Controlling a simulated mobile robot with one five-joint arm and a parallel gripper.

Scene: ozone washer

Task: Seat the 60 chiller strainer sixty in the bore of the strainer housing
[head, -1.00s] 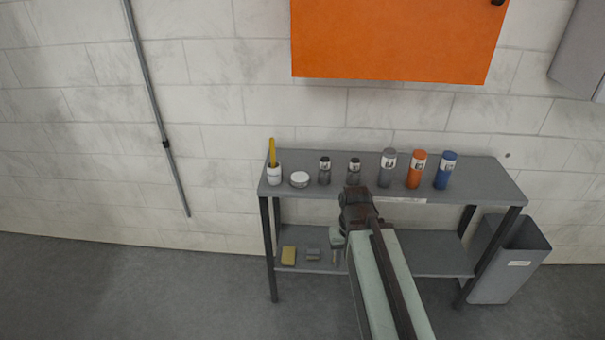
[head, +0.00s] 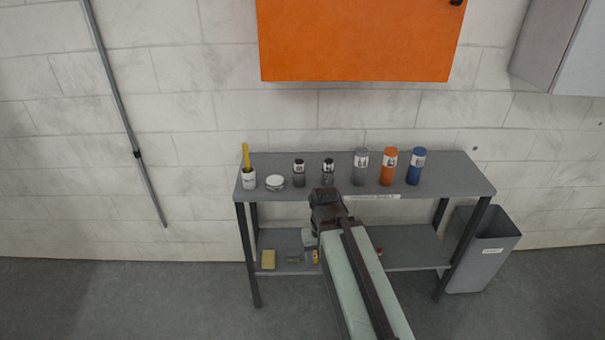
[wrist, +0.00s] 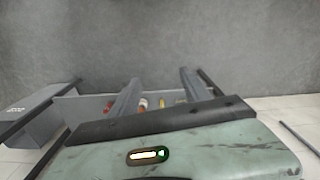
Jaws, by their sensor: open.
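Several labelled cylinders stand upright on the top of a grey shelf unit (head: 455,183): two small dark ones (head: 299,173) (head: 328,171), a taller grey one (head: 360,167), an orange one (head: 388,167) and a blue one (head: 416,168). Their labels are too small to read, so I cannot tell which is the 60 strainer. I cannot pick out a strainer housing. My gripper (head: 322,195) shows in front of the shelf's front edge, below the small dark cylinders. In the wrist view, its fingers (wrist: 158,92) are spread and empty, with lower-shelf items visible beyond them.
A white cup with a yellow stick (head: 249,178) and a round white tin (head: 274,182) stand at the top's left end. A yellow block (head: 268,259) lies on the lower shelf. A grey bin (head: 482,252) stands right. An orange box (head: 360,40) hangs above. Floor at left is clear.

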